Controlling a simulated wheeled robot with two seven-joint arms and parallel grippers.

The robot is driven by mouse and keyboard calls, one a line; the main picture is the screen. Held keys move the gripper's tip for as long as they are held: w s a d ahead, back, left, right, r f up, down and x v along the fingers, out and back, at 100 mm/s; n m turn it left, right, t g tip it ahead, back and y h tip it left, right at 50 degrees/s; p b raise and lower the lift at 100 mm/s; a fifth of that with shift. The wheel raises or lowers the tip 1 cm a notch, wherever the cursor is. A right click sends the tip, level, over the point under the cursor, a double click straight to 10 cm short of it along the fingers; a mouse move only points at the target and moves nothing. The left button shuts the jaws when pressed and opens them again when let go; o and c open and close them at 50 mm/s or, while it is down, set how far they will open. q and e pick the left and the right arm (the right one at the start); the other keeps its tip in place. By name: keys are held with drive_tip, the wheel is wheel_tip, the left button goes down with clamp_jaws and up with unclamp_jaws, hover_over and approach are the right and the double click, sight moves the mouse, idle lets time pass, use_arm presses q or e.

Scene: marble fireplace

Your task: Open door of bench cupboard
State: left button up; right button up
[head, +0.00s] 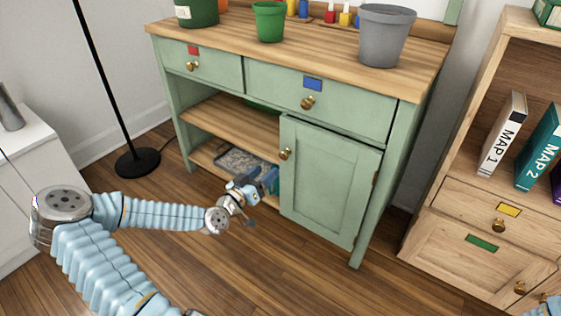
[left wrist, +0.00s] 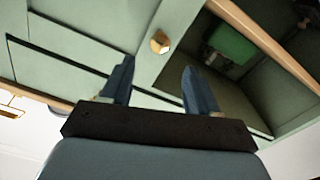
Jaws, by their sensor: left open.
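The green bench (head: 328,70) has a cupboard with a panelled door (head: 325,185) at its lower right. The door looks shut, with hinges on its right edge and a brass knob (head: 285,153) at its upper left. My left gripper (head: 268,180) is open just below and left of the knob, in front of the bench's open shelves. In the left wrist view the knob (left wrist: 160,41) lies beyond the two open fingertips (left wrist: 160,72), roughly in line with the gap between them. The fingers appear apart from the knob. My right gripper is out of view.
Two drawers with red and blue labels (head: 312,84) sit above the shelves and door. Pots (head: 383,35) stand on the top. A wooden bookcase (head: 480,205) stands close on the right. A black lamp base (head: 137,162) stands left. The floor before the door is clear.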

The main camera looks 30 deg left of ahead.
sight(282, 157)
use_arm(q)
drive_tip(key=w, duration=0.9)
drive_tip(key=shift+d+b, duration=0.3)
drive_tip(key=shift+d, duration=0.1)
drive_tip(key=shift+c, duration=0.2)
clamp_jaws()
